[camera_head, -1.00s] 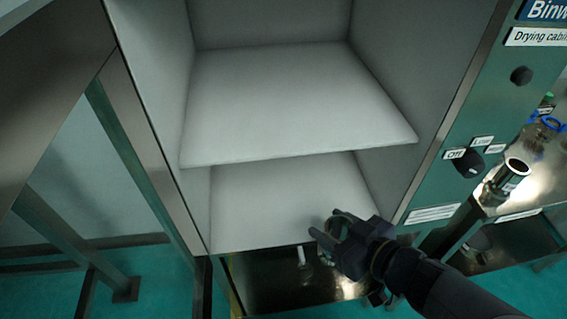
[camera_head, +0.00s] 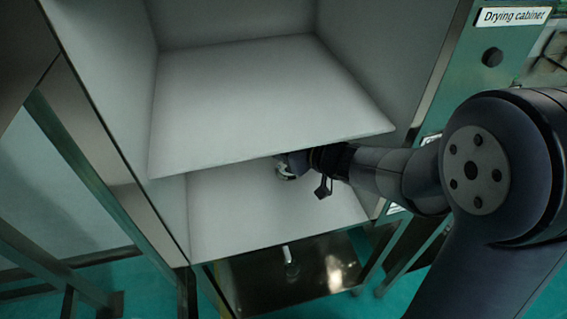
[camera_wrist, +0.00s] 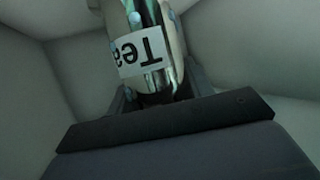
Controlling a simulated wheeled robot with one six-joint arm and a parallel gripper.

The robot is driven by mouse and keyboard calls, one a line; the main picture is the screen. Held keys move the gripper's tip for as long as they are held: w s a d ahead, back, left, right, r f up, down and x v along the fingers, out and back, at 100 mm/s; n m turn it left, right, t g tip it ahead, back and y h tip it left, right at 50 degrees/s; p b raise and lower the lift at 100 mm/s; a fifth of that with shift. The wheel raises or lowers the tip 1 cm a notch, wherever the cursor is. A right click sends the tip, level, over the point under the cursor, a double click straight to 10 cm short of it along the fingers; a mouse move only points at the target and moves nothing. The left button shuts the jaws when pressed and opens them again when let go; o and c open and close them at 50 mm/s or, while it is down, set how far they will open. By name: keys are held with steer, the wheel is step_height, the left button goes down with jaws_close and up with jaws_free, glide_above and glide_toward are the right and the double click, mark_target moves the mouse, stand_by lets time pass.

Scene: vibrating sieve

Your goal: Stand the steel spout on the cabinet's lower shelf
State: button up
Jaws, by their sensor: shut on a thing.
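The steel spout (camera_wrist: 160,76) shows in the wrist view as a shiny, curved piece with a white label, its print upside down and partly cut off. My gripper (camera_head: 286,167) is shut on it; the dark jaws flank it in the wrist view. In the head view my gripper is inside the cabinet's lower compartment, just below the front edge of the upper shelf, above the white lower shelf (camera_head: 235,215). The spout is largely hidden there by the upper shelf and my wrist. I cannot tell whether it touches the lower shelf.
The upper shelf (camera_head: 255,100) is bare and overhangs my gripper closely. White side walls bound the compartment. The lower shelf's visible left part is clear. A shiny metal surface (camera_head: 260,285) with a small pale part lies below the cabinet.

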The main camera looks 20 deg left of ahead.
step_height(320, 180, down, 2)
steer(key=shift+b, duration=0.45)
step_height(320, 180, down, 5)
steer(key=shift+r+b, duration=0.1)
steer(key=shift+b, duration=0.8)
steer(key=shift+w+a, duration=0.1)
steer(key=o, duration=1.2)
steer(key=shift+f, duration=0.25)
steer(key=shift+c, duration=0.2)
steer(key=shift+r, duration=0.3)
steer(key=p+v, duration=0.2)
steer(key=v, duration=1)
steer(key=shift+f, duration=0.2)
